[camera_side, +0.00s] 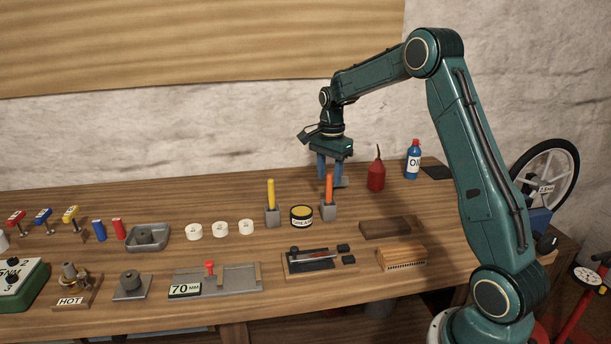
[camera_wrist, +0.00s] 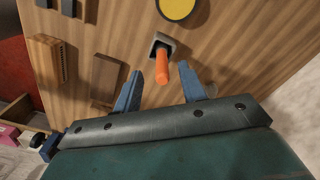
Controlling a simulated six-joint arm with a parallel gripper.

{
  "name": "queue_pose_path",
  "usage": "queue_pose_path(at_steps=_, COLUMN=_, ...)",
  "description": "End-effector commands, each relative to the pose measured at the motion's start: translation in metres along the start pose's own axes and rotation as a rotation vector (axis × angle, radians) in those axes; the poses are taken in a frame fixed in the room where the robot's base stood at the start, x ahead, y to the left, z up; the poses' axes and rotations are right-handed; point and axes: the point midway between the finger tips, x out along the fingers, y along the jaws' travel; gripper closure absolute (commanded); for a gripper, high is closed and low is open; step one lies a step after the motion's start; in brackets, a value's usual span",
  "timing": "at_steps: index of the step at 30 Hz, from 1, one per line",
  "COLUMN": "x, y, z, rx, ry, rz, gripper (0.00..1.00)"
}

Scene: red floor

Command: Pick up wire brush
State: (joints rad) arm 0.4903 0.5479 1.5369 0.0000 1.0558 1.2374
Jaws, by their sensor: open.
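The wire brush looks to be the light wooden block (camera_side: 402,257) with a row of dark marks along its front side, lying on the bench at the right; I am not certain of this. The same block shows at the upper left of the wrist view (camera_wrist: 44,62). My gripper (camera_side: 331,182) points down over the back of the bench, well behind and left of the block. In the wrist view my gripper (camera_wrist: 160,88) has its fingers apart, with an orange handle showing between them. I cannot tell whether it touches the handle.
The orange handle (camera_side: 329,188) stands in a grey holder (camera_side: 328,212). A grease tin (camera_side: 301,216) and a yellow handle (camera_side: 271,194) stand to its left. A dark brown block (camera_side: 390,228) lies behind the light one. A red oil can (camera_side: 376,175) and blue bottle (camera_side: 413,163) stand at the back.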

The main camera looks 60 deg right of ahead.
Motion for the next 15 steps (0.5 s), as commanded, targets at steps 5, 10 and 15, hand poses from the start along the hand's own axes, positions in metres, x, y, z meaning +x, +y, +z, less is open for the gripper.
queue_pose_path(at_steps=5, x=0.02, y=-0.001, z=-0.002, rx=0.0, ry=-0.002, rz=0.004, gripper=0.59)
queue_pose_path(at_steps=10, x=0.038, y=-0.002, z=-0.003, rx=0.0, ry=-0.001, rz=0.003, gripper=0.59)
queue_pose_path(at_steps=15, x=0.046, y=-0.002, z=-0.003, rx=0.0, ry=0.0, rz=0.001, gripper=0.59)
